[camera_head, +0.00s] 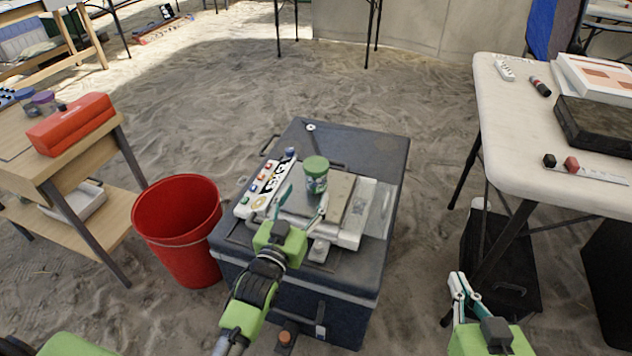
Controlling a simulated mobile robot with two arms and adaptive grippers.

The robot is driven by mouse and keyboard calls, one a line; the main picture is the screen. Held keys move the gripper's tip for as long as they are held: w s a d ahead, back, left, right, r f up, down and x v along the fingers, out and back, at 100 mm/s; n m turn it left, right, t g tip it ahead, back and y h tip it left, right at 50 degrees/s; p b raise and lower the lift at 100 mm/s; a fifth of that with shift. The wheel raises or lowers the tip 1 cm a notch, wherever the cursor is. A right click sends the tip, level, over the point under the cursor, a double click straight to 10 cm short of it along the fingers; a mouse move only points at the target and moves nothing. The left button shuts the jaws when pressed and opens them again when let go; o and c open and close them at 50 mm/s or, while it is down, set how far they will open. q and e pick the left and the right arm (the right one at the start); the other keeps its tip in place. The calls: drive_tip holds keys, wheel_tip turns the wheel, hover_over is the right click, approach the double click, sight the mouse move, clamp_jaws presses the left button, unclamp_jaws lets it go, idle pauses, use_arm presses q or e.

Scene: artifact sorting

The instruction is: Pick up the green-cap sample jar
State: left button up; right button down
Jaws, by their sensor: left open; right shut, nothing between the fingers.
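The green-cap sample jar (316,176) stands upright on top of the dark blue case (375,140), near a white tray (346,236). I cannot tell whether a finger touches the jar. My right gripper (460,284) is shut and empty at the lower right, away from the case, beside the white table.
A red bucket (178,215) stands left of the case. A wooden table (75,165) with a red box (70,124) is at the left. A white table (500,130) with boxes is at the right. A colour scale (268,184) lies left of the jar. Sandy floor behind is open.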

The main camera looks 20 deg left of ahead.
sight(313, 181)
use_arm(q)
drive_tip(key=w, duration=0.3)
drive_tip(key=shift+w+d+b, duration=0.1)
drive_tip(key=shift+w+b, duration=0.25)
drive_tip(key=shift+w, duration=0.05)
drive_tip(key=w+b, duration=0.2)
drive_tip(key=w, duration=0.2)
drive_tip(key=shift+w, duration=0.5)
use_arm(e)
wheel_tip(313, 181, up, 15)
drive_tip(key=a+t+y, duration=0.2)
drive_tip(key=t, duration=0.6)
drive_tip(key=shift+w+r+y, duration=0.2)
drive_tip(key=shift+w+y, duration=0.05)
drive_tip(key=shift+y, duration=0.15)
drive_tip(key=shift+a, duration=0.1)
